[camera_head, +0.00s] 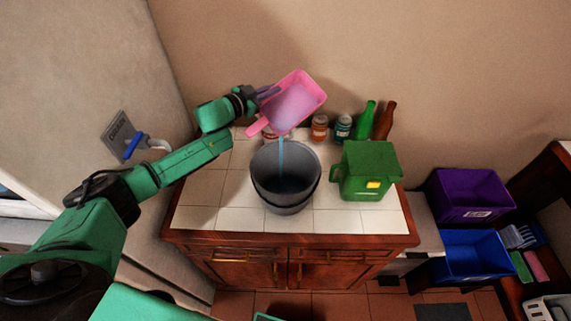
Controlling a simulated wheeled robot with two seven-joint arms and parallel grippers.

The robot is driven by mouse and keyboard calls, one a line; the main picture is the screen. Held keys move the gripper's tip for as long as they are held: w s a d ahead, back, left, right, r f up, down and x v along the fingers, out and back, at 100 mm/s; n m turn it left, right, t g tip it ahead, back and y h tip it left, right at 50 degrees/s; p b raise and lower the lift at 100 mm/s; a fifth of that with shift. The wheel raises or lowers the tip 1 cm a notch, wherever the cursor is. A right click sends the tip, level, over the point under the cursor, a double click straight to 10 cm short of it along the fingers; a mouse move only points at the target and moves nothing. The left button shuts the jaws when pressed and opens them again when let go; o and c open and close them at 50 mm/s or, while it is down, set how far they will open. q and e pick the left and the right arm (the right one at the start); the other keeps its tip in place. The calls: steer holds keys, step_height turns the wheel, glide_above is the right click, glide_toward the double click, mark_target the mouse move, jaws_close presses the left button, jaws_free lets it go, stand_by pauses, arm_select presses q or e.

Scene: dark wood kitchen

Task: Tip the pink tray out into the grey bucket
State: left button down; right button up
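The pink tray (298,101) is tilted above the counter in the camera_head view, with its handle-like end pointing down and to the left. My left gripper (267,94) is shut on its left edge. A thin bluish stream (281,153) runs down from the tray's lower side into the grey bucket (286,205). The bucket stands upright on the white tiled counter, below the tray and apart from it. Its inside looks dark bluish, and I cannot tell the liquid level. My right gripper is not in view.
A green lidded container (365,170) stands close to the bucket's right. Small jars (320,128), a green bottle (366,121) and a brown bottle (384,120) line the wall behind. A purple bin (468,193) and a blue bin (473,257) are at right. The counter's left part is clear.

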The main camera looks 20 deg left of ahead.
mark_target(274, 113)
arm_select(q)
steer(key=shift+s+d+r+m+t, duration=0.35)
steer(key=shift+s+r, duration=0.25)
steer(key=shift+s, duration=0.1)
steer(key=shift+s+d+r+m+t, duration=0.25)
steer(key=shift+s+d+r+m, duration=0.1)
steer(key=shift+s+r, duration=0.3)
stand_by(1.5)
steer(key=shift+s+d+m+t+h+b, duration=0.25)
steer(key=shift+s+m, duration=0.1)
steer(key=shift+s, duration=0.1)
steer(key=shift+s+d+m+t+h+b, duration=0.15)
steer(key=shift+s+d+m+t, duration=0.1)
steer(key=shift+s+m, duration=0.15)
stand_by(0.4)
steer(key=shift+s+d+r+m+t, duration=0.3)
steer(key=shift+s+r+m+t, duration=0.1)
steer(key=shift+s+r+m, duration=0.35)
stand_by(0.5)
steer(key=shift+s+d+r+h+b, duration=0.1)
steer(key=shift+h+b, duration=0.3)
steer(key=shift+b, duration=0.1)
steer(key=shift+s+d+r+m+b, duration=0.25)
steer(key=shift+s+m+b, duration=0.1)
steer(key=shift+m+b, duration=0.25)
